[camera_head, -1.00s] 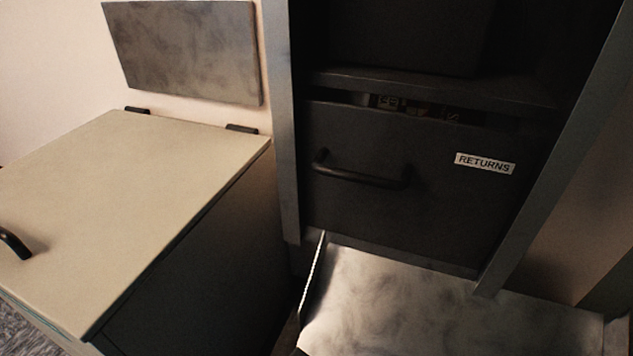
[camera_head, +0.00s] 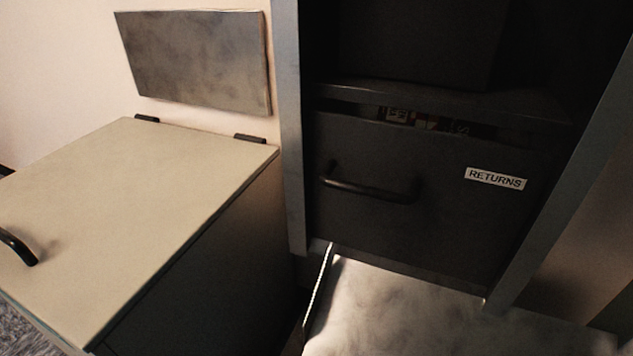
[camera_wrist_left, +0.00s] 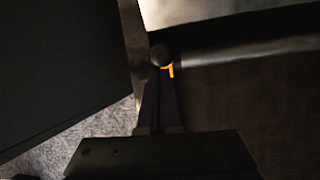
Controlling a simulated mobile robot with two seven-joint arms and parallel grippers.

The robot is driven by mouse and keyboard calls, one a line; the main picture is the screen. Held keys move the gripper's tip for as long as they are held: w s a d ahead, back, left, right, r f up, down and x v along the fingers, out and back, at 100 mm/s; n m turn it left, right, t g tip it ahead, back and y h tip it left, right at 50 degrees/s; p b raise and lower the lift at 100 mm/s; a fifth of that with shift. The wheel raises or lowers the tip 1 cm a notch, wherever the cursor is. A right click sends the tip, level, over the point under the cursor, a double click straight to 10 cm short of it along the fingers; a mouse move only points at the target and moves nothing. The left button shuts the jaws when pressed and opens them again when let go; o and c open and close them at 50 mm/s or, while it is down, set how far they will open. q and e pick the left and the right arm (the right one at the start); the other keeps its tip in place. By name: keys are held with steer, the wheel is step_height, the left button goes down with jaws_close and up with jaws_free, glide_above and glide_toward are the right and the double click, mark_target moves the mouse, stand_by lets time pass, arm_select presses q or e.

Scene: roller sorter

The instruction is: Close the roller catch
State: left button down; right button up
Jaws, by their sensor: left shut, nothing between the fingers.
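I cannot surely pick out the roller catch in either view. A dark front panel marked RETURNS (camera_head: 420,226) sits within an upright grey frame in the head view. It carries a black bar handle (camera_head: 370,190), and a narrow gap with small items behind shows above its top edge. In the left wrist view, my left gripper (camera_wrist_left: 161,72) is shut, its two fingers together and empty. Its tips are at a dark round end (camera_wrist_left: 160,54) with a small orange mark (camera_wrist_left: 169,70) beside it; contact is unclear. Neither gripper shows in the head view.
A chest with a pale lid (camera_head: 135,220) and a black handle (camera_head: 16,247) stands at the left. A mottled grey board (camera_head: 195,60) hangs on the wall behind it. A thin bright-edged strip (camera_head: 320,285) rises beside a pale mottled surface (camera_head: 400,315) below the frame.

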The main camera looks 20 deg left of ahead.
arm_select(q)
steer(key=p+v, duration=0.9)
steer(key=v, duration=0.1)
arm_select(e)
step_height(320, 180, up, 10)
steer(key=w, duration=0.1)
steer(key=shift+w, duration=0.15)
arm_select(q)
steer(key=a+r+n+p, duration=0.2)
steer(key=r+n+p, duration=0.9)
steer(key=r+p, duration=1)
steer(key=s+a+r+n+h+p, duration=0.1)
steer(key=r+n+p, duration=1.1)
steer(key=r, duration=2.6)
steer(key=s+a+r+n+g+p, duration=0.1)
steer(key=a+r+n+p, duration=0.3)
steer(key=r+n+p, duration=0.8)
step_height(320, 180, up, 18)
steer(key=p, duration=1.9)
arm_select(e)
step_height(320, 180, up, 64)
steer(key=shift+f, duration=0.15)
arm_select(q)
steer(key=shift+s, duration=0.15)
